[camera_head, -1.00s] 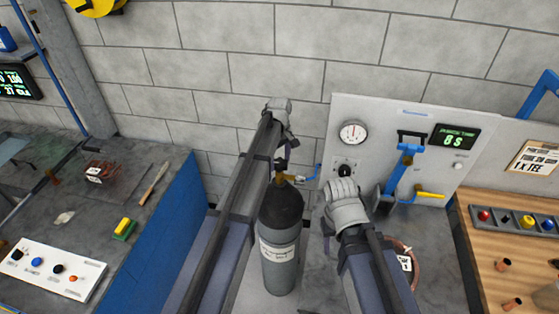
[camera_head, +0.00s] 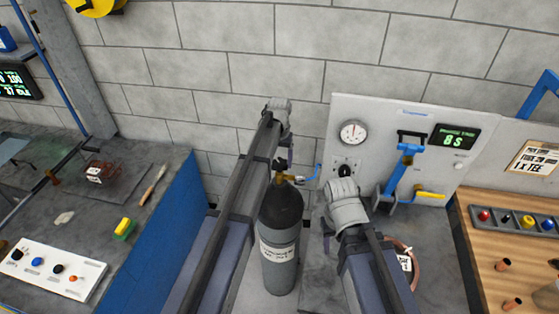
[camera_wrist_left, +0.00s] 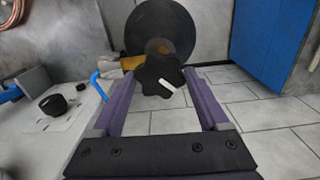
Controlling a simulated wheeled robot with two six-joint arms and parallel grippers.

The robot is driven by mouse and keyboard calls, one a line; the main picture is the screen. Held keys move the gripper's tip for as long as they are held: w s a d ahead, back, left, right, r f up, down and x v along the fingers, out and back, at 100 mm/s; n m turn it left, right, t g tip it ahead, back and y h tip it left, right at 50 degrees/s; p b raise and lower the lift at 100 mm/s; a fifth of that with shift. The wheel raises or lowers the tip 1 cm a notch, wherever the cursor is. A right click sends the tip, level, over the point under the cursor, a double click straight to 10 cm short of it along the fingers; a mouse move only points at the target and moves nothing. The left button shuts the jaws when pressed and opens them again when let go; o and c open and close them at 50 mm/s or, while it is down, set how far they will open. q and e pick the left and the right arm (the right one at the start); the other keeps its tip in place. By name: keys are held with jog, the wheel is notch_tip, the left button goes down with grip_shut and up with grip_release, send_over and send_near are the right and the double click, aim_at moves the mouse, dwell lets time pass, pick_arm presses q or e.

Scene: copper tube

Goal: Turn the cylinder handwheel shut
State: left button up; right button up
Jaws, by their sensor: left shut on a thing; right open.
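The black handwheel (camera_wrist_left: 160,75), a lobed knob with a white mark, sits on top of the dark gas cylinder (camera_head: 281,215). It shows small in the head view (camera_head: 281,163). In the left wrist view, my left gripper (camera_wrist_left: 160,85) has its purple fingers on either side of the wheel and is shut on it. The white mark points to the lower right there. The cylinder stands upright, its brass valve (camera_head: 287,179) just under the wheel. My right gripper (camera_head: 385,203) is open, apart from the cylinder, by the panel; its wrist hides part of it.
A white panel (camera_head: 375,110) with a gauge (camera_head: 353,132) and a blue lever (camera_head: 404,168) stands right of the cylinder. A blue-sided bench (camera_head: 150,250) is at left, a wooden bench (camera_head: 490,250) at right. A blue hose (camera_head: 316,174) leaves the valve.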

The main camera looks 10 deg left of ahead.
aim_at(280, 163)
pick_arm(q)
jog(key=m, duration=0.4)
jog(key=shift+m, duration=2.2)
jog(key=o, duration=1.2)
jog(key=shift+o, duration=0.2)
jog(key=shift+r, duration=0.1)
notch_tip(280, 163, up, 8)
jog(key=p, duration=0.8)
jog(key=shift+f, duration=0.2)
